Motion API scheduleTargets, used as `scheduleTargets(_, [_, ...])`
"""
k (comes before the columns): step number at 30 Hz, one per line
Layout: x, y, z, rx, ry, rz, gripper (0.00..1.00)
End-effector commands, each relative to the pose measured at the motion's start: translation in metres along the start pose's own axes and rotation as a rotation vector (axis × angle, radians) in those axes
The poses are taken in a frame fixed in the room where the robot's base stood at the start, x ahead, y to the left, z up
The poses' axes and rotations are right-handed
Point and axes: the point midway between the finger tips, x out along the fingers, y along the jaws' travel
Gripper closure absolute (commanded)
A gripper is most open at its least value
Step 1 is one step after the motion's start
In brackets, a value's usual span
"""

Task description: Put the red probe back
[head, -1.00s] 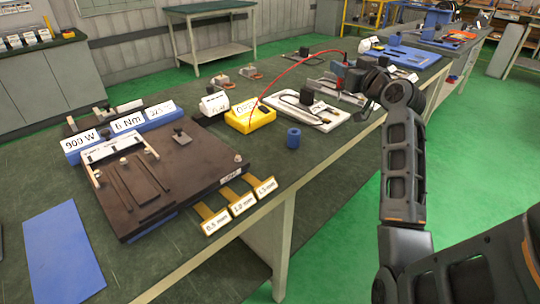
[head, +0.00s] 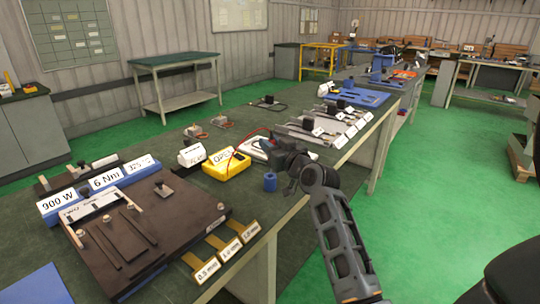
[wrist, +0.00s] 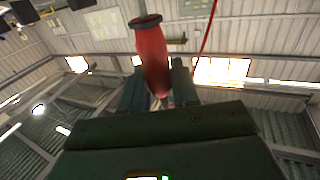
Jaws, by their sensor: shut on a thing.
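The red probe (wrist: 152,58) is held between the fingers of my gripper (wrist: 156,88) in the wrist view, its dark-rimmed end pointing up in the picture. In the head view my gripper (head: 272,148) is above the table's right part, just right of the yellow meter (head: 228,166). The probe is hard to make out there, mostly hidden by the gripper. A thin red cable (head: 250,134) arcs from the meter to the gripper; it also shows in the wrist view (wrist: 208,40).
A small blue cylinder (head: 270,182) stands just below the gripper in the picture. A white labelled block (head: 191,153) is left of the meter. Several parts lie behind (head: 338,122).

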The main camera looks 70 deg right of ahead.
Motion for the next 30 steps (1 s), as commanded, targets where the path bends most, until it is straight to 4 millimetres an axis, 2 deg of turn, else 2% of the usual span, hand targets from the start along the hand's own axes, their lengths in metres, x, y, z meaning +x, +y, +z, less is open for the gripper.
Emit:
scheduleTargets(4, [0.001,-0.004,0.009,0.001,-0.001,0.001,1.00])
scheduleTargets(9, [0.000,-0.003,0.034,0.001,-0.002,0.001,1.00])
scheduleTargets(12, [0.001,-0.004,0.042,0.001,0.000,0.001,1.00])
scheduleTargets(25, [0.001,-0.004,0.047,0.000,0.001,0.000,1.00])
scheduleTargets(26, [0.001,-0.004,0.046,0.000,0.001,0.000,0.69])
scheduleTargets(30, [0.001,-0.004,0.045,0.000,0.001,0.001,0.55])
